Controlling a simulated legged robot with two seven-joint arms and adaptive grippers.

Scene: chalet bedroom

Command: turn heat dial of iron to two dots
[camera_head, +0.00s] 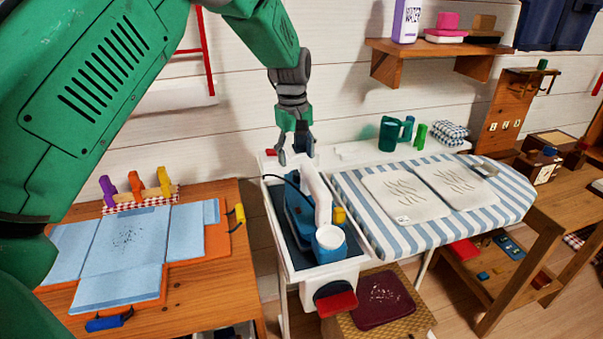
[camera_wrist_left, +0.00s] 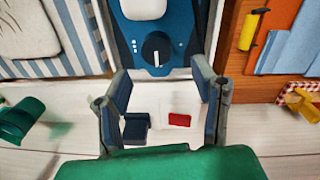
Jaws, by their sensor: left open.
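The blue iron (camera_head: 300,215) with a white handle rests in the white-rimmed tray at the near end of the ironing board. Its dark round heat dial (camera_wrist_left: 156,48) shows in the left wrist view, with a pale pointer mark and small white marks on the blue panel at both sides. The marks are too small to read for certain. My left gripper (camera_head: 296,158) hangs above the tray's back end. In the wrist view its open, empty fingers (camera_wrist_left: 160,78) point toward the dial, one at each side and apart from it. My right gripper is not in view.
The striped ironing board (camera_head: 350,190) with pale cloths extends right. A wooden table (camera_head: 215,280) with folded blue cloth stands left. A black cord (camera_head: 285,180) runs beside the iron. A red block (camera_wrist_left: 180,120) lies under the gripper. A wooden shelf (camera_head: 430,50) is above.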

